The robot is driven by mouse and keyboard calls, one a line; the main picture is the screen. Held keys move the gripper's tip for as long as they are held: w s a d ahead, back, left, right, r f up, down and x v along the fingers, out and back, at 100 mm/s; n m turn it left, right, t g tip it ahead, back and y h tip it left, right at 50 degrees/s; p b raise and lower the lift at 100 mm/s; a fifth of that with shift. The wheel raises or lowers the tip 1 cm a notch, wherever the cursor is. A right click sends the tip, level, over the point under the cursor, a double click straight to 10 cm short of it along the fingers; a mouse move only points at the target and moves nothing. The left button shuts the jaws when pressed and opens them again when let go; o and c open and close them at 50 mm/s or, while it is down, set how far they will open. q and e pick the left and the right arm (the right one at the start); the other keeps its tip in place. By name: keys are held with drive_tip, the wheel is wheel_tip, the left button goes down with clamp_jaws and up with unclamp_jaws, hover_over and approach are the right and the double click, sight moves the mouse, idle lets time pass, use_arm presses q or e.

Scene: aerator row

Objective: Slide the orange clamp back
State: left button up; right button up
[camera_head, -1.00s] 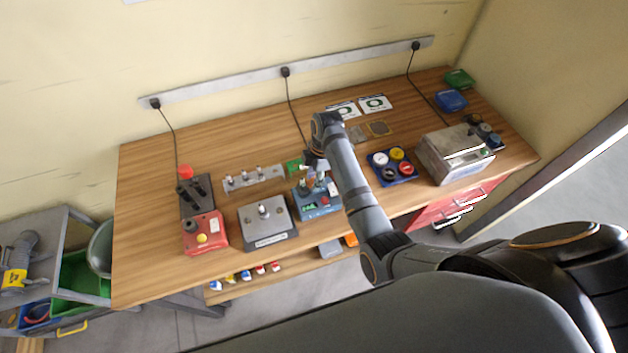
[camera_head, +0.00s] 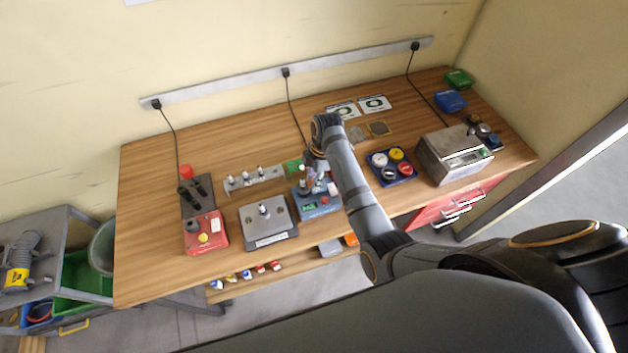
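My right arm reaches in from the lower right and bends down over the workbench. My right gripper (camera_head: 312,178) is small and partly hidden by my own arm; it is at the top of a small blue device (camera_head: 318,206) near the bench's front edge. I cannot tell whether its fingers are open or touching the device. I cannot make out an orange clamp for certain; the area around the gripper is too small and partly covered. My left gripper is not in view.
On the wooden bench (camera_head: 150,270), a grey plate device (camera_head: 266,222) and a red button box (camera_head: 205,232) stand left of the blue device. A blue tray of round parts (camera_head: 391,167) and a metal scale (camera_head: 445,155) stand to the right. A rack (camera_head: 254,180) lies behind.

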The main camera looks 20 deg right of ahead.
drive_tip(key=shift+d, duration=0.85)
drive_tip(key=o, duration=0.6)
drive_tip(key=shift+r, duration=0.1)
wheel_tip(320, 180, up, 8)
idle(0.5)
